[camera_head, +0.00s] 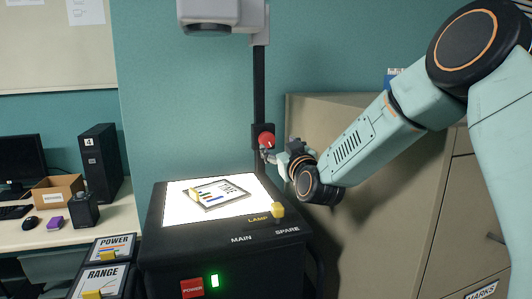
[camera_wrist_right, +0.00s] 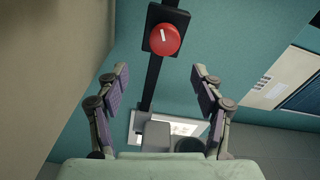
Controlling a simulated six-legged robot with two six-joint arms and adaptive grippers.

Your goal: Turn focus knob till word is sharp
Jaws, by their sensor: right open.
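The red focus knob (camera_head: 266,139) sits on a black block on the dark post of the overhead projector (camera_head: 160,215). In the right wrist view the knob (camera_wrist_right: 165,40) shows a white pointer line, tilted slightly. My right gripper (camera_head: 266,152) is at the knob's lower right in the head view. In the wrist view the right gripper (camera_wrist_right: 160,75) has its two fingers spread wide, with the knob beyond and between them, not gripped. A sheet with a small chart (camera_head: 222,194) lies on the lit stage. The projected word is not in view. My left gripper is not in view.
A yellow lamp switch (camera_head: 278,210) and a red power switch (camera_head: 192,288) with a green light are on the projector. A tan cabinet (camera_head: 400,220) stands close on the right.

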